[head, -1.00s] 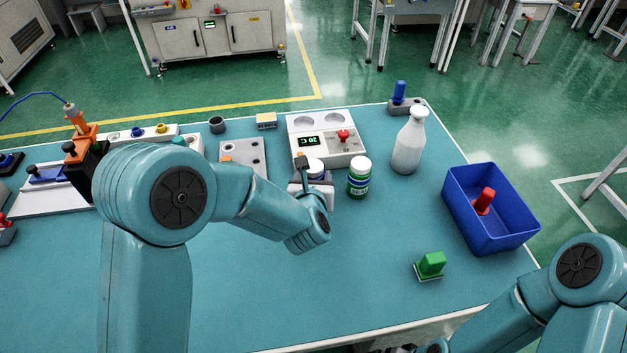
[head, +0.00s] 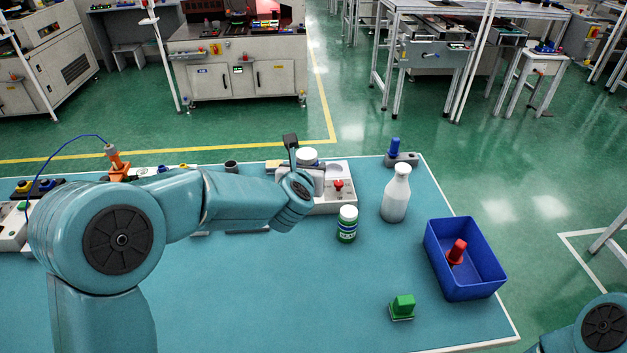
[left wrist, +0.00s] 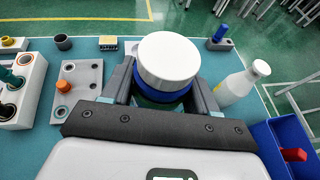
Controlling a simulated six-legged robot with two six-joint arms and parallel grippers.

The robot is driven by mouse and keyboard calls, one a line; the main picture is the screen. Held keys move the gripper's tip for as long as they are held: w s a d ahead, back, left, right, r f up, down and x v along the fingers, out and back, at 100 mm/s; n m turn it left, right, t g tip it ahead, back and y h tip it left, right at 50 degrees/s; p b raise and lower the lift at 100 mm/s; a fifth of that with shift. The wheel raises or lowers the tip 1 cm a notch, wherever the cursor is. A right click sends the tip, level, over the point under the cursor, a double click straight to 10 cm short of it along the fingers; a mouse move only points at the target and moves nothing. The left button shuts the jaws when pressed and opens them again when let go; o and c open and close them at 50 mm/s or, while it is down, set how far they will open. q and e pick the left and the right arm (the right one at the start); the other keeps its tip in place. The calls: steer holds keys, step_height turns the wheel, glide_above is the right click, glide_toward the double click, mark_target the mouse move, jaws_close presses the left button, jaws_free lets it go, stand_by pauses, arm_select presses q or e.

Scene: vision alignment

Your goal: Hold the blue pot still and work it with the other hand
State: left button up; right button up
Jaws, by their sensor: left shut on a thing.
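The blue pot (left wrist: 160,94) has a broad white lid (left wrist: 168,60) and a dark blue body, seen from above in the left wrist view. My left gripper (left wrist: 162,88) is shut on it, one finger on each side of the body. In the head view the white lid (head: 307,154) shows above my left gripper (head: 303,167), in front of the white device; the wrist hides most of the body. The pot looks upright and raised above the table. Of my right arm only a link shows at the bottom right corner; its gripper is out of view.
A green jar with a white lid (head: 347,224) stands just right of my left wrist. A white bottle (head: 396,195), a blue bin (head: 466,277) holding a red object, and a green block (head: 402,307) are further right. The table's front middle (head: 270,300) is clear.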

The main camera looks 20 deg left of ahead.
arm_select(q)
steer(key=shift+a+r, duration=0.15)
steer(key=shift+r, duration=0.5)
steer(key=o, duration=0.6)
steer(key=shift+a, duration=0.1)
steer(key=c, duration=0.9)
steer(key=shift+o, duration=0.2)
steer(key=s+f+m+h, duration=0.1)
steer(key=s+f, duration=0.8)
steer(key=s, duration=0.2)
steer(key=shift+d+f+m+h, duration=0.3)
steer(key=shift+f+h, duration=0.1)
